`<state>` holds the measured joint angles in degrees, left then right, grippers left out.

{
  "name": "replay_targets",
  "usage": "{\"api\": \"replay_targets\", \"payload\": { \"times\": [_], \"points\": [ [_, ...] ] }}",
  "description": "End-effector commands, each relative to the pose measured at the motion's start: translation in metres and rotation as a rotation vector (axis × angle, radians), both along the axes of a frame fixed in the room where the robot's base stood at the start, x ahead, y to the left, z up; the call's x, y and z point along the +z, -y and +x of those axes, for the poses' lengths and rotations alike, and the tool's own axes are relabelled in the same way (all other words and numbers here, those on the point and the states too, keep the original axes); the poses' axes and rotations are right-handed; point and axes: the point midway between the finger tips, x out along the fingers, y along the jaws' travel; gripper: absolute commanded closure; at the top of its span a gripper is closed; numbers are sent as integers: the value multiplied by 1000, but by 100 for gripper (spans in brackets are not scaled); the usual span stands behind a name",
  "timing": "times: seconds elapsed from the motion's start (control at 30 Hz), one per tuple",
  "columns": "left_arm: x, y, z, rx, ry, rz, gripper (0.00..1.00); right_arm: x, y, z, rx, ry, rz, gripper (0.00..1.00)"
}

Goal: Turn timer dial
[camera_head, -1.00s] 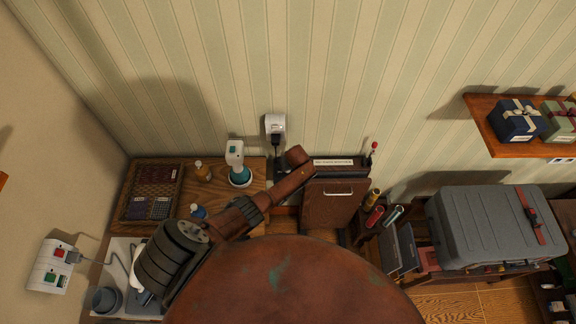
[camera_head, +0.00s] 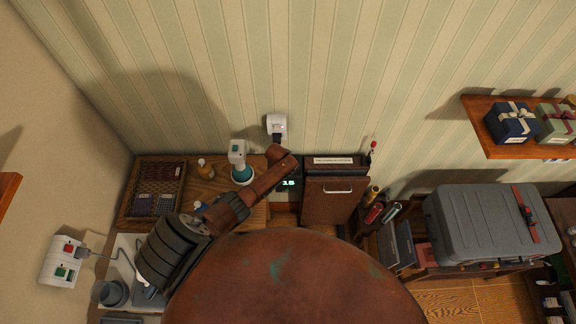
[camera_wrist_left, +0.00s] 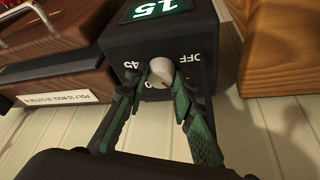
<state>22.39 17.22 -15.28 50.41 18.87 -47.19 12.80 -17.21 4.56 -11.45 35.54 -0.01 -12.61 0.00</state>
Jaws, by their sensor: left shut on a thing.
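The timer is a dark box with a lit green display. In the left wrist view the timer box (camera_wrist_left: 190,38) shows "15" upside down, with "OFF", "45" and "0" printed around its dial. The pale round timer dial (camera_wrist_left: 161,71) sits between the green fingertips of my left gripper (camera_wrist_left: 160,86), which is shut on it. In the head view the timer (camera_head: 288,185) shows its glowing "15" beside my left forearm. My left arm hides part of the timer, the dial and the fingers there. My right gripper is not in view.
A brown file box (camera_head: 331,203) stands right beside the timer. A white and teal bottle (camera_head: 239,160) is left of my arm. A wall outlet (camera_head: 277,124) with a black plug is behind. A grey suitcase (camera_head: 487,225) lies at the right.

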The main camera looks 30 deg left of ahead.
Motion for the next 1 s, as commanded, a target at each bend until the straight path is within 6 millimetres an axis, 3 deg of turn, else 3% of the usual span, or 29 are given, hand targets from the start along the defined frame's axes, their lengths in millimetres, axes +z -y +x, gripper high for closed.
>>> {"api": "replay_targets", "payload": {
  "times": [0.73,0.77,1.0],
  "points": [
    [-2,-1,-3,-87,-7,0,100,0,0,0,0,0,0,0],
    [-2,-1,-3,-87,-7,0,75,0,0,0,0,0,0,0],
    [-1,-1,-1,-87,-4,0,60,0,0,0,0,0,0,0]
  ]
}}
